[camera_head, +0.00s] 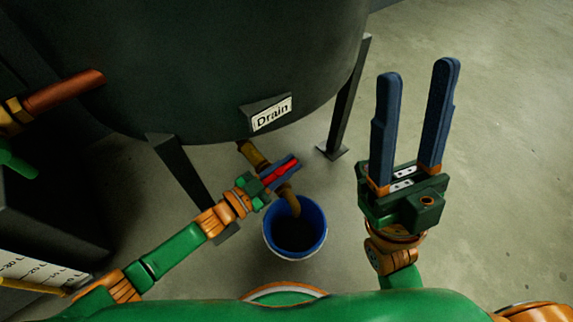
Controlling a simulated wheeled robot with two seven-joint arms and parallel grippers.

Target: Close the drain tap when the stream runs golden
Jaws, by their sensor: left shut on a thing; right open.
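The drain tap has a brass pipe (252,154) coming out under the dark tank, with a red handle (281,171). My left gripper (277,173) is at the tap, shut on the red handle. A brownish stream (292,203) runs from the spout into a blue bucket (320,226). The bucket stands upright on the floor, and its inside looks dark. My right gripper (411,120) is open and empty, fingers pointing up, to the right of the bucket and apart from it.
The large dark tank (190,70) with a "Drain" label (271,114) stands on legs (346,100). A copper pipe (65,92) and a marked scale (40,271) are at the left. Floor (510,160) at the right is clear.

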